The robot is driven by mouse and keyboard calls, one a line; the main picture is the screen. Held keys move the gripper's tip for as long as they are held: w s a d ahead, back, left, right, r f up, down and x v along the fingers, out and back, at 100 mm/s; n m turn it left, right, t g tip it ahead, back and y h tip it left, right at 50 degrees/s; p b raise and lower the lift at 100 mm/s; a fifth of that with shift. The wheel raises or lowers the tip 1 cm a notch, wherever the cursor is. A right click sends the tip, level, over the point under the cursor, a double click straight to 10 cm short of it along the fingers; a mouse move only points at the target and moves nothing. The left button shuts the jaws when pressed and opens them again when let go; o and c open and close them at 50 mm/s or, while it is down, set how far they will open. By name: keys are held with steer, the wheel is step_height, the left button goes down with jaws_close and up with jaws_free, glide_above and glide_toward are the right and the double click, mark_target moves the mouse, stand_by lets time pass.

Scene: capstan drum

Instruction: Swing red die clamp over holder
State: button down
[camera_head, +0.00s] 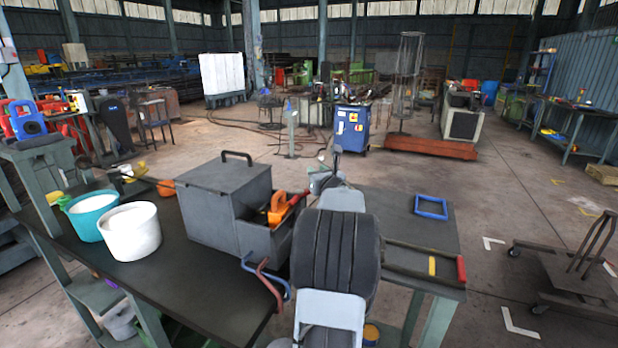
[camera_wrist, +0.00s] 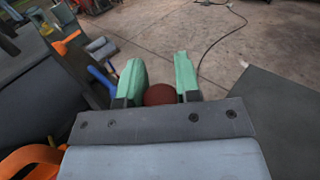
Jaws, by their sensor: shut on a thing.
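My gripper shows in the wrist view (camera_wrist: 160,85) with two green fingers on either side of a dark red rounded piece (camera_wrist: 160,95). It is shut on this piece, which I take to be the red die clamp's knob. Only its rounded top shows; the rest is hidden behind the gripper's dark crossbar. In the head view my arm stands in front and I cannot make out the fingertips or that piece. The holder cannot be told apart for certain in either view.
A grey lidded box (camera_head: 212,192) with an orange tool (camera_head: 279,207) stands left of my arm. Bent red (camera_head: 266,283) and blue (camera_head: 258,268) handles lie before it. White (camera_head: 131,232) and teal (camera_head: 88,213) buckets stand left. A blue frame (camera_head: 431,207) lies right.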

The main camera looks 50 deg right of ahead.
stand_by(0.3)
steer(key=c, duration=0.8)
jaws_free()
steer(key=shift+s+a, duration=0.1)
steer(key=shift+s, duration=0.05)
steer(key=b+v, duration=0.1)
steer(key=v, duration=1.2)
steer(key=shift+s+a+b, duration=0.15)
steer(key=shift+s+b, duration=0.1)
steer(key=shift+b, duration=0.1)
